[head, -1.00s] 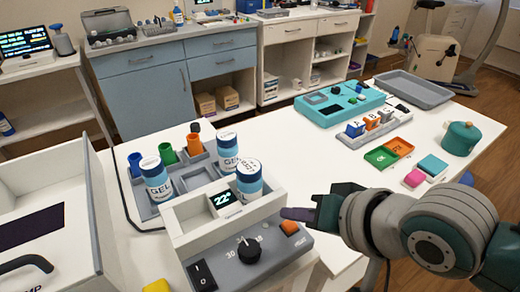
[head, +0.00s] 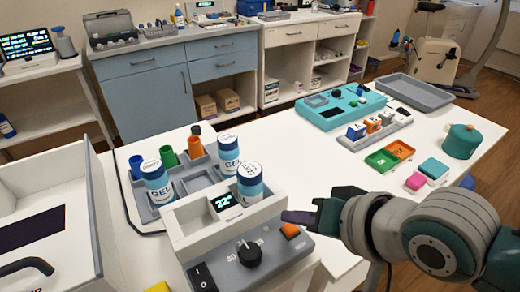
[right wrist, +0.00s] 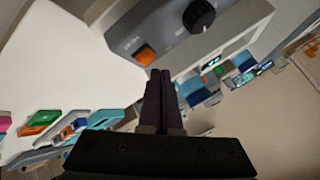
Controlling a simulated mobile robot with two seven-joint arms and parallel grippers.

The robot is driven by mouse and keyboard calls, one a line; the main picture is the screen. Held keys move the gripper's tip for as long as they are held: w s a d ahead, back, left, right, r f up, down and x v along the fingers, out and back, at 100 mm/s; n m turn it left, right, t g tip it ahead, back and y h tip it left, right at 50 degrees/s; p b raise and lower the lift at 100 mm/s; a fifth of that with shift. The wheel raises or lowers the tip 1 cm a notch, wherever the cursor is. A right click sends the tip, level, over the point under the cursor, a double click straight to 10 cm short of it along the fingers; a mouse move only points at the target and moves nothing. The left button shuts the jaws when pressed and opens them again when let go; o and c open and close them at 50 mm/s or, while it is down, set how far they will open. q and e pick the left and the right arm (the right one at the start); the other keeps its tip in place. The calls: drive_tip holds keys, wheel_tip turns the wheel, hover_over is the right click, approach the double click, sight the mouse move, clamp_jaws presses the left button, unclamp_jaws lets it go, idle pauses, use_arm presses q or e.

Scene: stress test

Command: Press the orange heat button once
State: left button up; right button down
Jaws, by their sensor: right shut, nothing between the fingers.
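The orange heat button (head: 290,230) sits on the sloped grey front panel of the gel warmer (head: 222,245), right of a black dial (head: 249,253). A small display on the warmer reads 22°. My right gripper (head: 284,215) is shut and empty, its fingertips just above and behind the orange button in the head view, apparently apart from it. In the right wrist view the shut fingers (right wrist: 160,73) point toward the warmer, with the orange button (right wrist: 146,55) just left of and beyond the tips. My left gripper is not in view.
Gel bottles (head: 250,182) stand in the warmer and in a grey caddy (head: 188,190) behind it. A black rocker switch (head: 201,277) is at the panel's left. Coloured blocks, trays and a teal jar (head: 461,141) lie on the table further right. White tabletop between is clear.

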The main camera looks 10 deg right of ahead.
idle(0.4)
drive_tip(key=shift+f, duration=0.2)
drive_tip(key=shift+f, duration=0.25)
idle(0.3)
drive_tip(key=shift+f+b, duration=0.5)
idle(0.5)
drive_tip(key=shift+r, duration=0.1)
drive_tip(key=shift+r+p, duration=0.8)
drive_tip(key=shift+p, duration=0.3)
